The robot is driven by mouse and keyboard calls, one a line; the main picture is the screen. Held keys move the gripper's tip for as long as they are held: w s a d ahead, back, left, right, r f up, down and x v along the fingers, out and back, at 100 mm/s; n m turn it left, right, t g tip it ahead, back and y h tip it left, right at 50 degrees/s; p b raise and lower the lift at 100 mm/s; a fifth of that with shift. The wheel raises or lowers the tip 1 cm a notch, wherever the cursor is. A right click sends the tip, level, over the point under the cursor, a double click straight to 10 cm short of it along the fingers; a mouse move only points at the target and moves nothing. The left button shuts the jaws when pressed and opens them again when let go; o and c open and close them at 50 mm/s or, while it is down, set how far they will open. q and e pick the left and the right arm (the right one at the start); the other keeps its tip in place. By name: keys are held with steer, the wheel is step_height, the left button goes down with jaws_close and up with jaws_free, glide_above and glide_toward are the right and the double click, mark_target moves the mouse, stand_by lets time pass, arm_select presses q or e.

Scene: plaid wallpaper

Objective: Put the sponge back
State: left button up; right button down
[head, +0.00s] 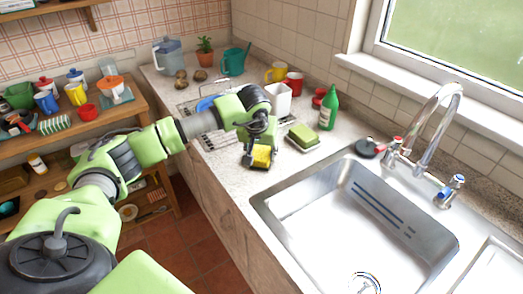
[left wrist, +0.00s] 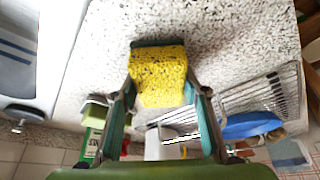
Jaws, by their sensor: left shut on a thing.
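A yellow sponge (head: 262,157) with a dark green backing layer is in my left gripper (head: 257,153), over the counter left of the sink. In the left wrist view the sponge (left wrist: 158,75) sits between the two fingers of the left gripper (left wrist: 161,92), which are shut on its sides. A small green block-like item (head: 302,136), perhaps a sponge holder, is on the counter to the right of the gripper, apart from the held sponge. I cannot tell whether it is empty. My right gripper is not in view.
A green bottle (head: 328,109) stands behind the green item, near a white container (head: 278,103). A dish rack (head: 213,138) with a blue item is left of the gripper. The steel sink (head: 340,215) and faucet (head: 425,125) are at right. Speckled counter (head: 228,176) is clear nearby.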

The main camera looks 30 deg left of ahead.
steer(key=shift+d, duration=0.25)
arm_select(q)
steer(key=shift+f+b, duration=0.35)
steer(key=o, duration=1)
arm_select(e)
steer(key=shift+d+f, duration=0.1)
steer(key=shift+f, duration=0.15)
arm_select(q)
steer(key=shift+r, duration=0.15)
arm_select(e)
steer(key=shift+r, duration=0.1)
arm_select(q)
steer(key=shift+r+p, duration=0.25)
steer(key=shift+p, duration=0.15)
steer(key=b+v, duration=0.1)
steer(key=v, duration=0.9)
steer(key=shift+s+r+b, duration=0.15)
steer(key=shift+r+b, duration=0.1)
steer(key=shift+b, duration=0.15)
steer(key=shift+s+d+r, duration=0.1)
steer(key=shift+s+r, duration=0.2)
steer(key=shift+r, duration=0.3)
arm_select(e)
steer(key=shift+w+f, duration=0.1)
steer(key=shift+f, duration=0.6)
